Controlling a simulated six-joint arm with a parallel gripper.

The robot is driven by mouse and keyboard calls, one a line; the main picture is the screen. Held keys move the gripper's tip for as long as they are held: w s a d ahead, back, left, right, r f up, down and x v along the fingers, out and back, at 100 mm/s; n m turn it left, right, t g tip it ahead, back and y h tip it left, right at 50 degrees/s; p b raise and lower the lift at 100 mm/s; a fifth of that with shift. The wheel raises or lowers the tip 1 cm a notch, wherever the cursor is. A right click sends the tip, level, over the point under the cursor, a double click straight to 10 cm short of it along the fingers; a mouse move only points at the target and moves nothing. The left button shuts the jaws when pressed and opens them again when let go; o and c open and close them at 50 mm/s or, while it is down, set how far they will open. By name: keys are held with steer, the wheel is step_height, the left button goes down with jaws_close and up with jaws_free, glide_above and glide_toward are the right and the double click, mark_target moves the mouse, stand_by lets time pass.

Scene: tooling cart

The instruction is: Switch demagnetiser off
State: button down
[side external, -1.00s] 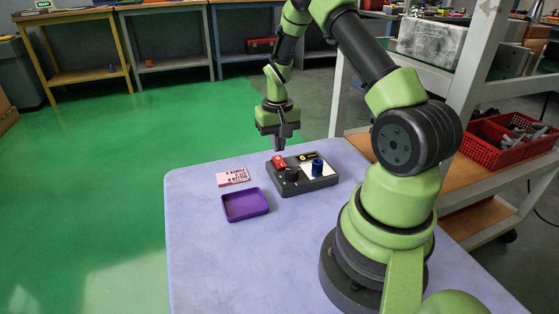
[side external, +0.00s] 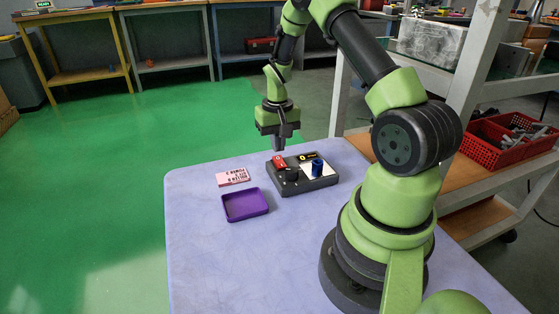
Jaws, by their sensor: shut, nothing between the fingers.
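The demagnetiser (side external: 308,184) appears to be the dark grey box on the table. Its top carries a red switch (side external: 279,161), a black knob (side external: 291,174), a small black and yellow display (side external: 307,157) and a white patch (side external: 327,170) with a blue cylinder (side external: 317,167) standing on it. My gripper (side external: 279,148) is shut and empty, pointing down just above the red switch at the box's back left corner. I cannot tell whether it touches the switch. The position of the switch is too small to read.
A purple tray (side external: 246,216) lies empty at the left of the box. A pink printed card (side external: 233,177) lies behind the tray. The front of the lilac table (side external: 240,275) is clear. A shelf cart with a red basket (side external: 492,152) stands at the right.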

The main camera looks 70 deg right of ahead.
mark_target(277, 158)
steer(key=shift+f, duration=1.25)
stand_by(0.8)
steer(key=shift+r, duration=3.55)
steer(key=shift+a+r, duration=0.15)
steer(key=shift+r, duration=0.1)
steer(key=a+r+n+t, duration=0.2)
steer(key=a+r+t, duration=0.1)
steer(key=a+r, duration=0.9)
steer(key=s+a+r+n+t+y, duration=0.1)
steer(key=s+a+r+t, duration=0.1)
steer(key=s+a, duration=0.3)
steer(key=s+a+r+n+t+y, duration=0.1)
steer(key=s+a+r+n+t, duration=0.1)
steer(key=s+a+r, duration=0.3)
steer(key=s+a, duration=0.1)
steer(key=s, duration=0.1)
steer(key=shift+s+r, duration=0.25)
steer(key=shift+s, duration=0.05)
